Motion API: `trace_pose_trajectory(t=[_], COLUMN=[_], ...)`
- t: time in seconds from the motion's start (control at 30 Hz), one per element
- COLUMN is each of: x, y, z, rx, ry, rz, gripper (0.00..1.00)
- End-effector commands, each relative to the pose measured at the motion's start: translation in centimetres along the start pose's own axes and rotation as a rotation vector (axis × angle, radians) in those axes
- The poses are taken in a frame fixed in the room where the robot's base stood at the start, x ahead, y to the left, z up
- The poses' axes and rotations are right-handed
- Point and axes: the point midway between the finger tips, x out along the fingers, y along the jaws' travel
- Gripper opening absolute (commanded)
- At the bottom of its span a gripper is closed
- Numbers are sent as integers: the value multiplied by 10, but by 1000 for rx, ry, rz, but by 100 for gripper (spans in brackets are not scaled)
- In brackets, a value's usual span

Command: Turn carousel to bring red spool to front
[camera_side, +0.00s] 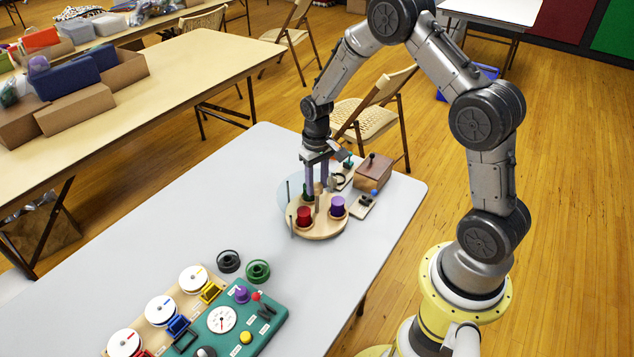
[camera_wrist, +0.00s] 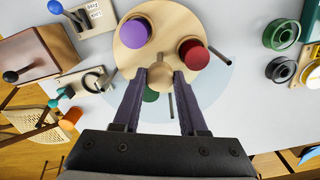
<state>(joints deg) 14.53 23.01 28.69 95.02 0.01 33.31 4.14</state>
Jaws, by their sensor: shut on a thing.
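The carousel is a round light-wood disc (camera_side: 320,231) on the grey table, and it also shows in the wrist view (camera_wrist: 166,22). It bears a red spool (camera_side: 304,216), a purple spool (camera_side: 337,207) and a green spool, partly hidden behind my fingers in the wrist view (camera_wrist: 150,95). In the side view the red spool is at the disc's near left and the purple one at its right. My gripper (camera_side: 317,192) points down over the disc's middle. Its fingers (camera_wrist: 160,78) are shut on the wooden centre knob (camera_wrist: 160,73).
Thin upright rods stand around the disc, over a pale clear sheet. A brown box with a lever (camera_side: 374,172) and small switch boards stand close behind. A green panel (camera_side: 238,318), white dials and dark and green rings (camera_side: 258,271) lie at the front left. The table's left middle is clear.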

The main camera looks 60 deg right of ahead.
Motion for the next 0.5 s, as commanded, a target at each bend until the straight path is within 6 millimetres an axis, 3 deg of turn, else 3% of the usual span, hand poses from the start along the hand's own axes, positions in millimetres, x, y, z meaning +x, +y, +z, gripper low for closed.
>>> trace_pose_trajectory(t=[0.5], x=[-1], y=[0], z=[-1], rx=[-258], ry=[3], rz=[0], gripper=[0])
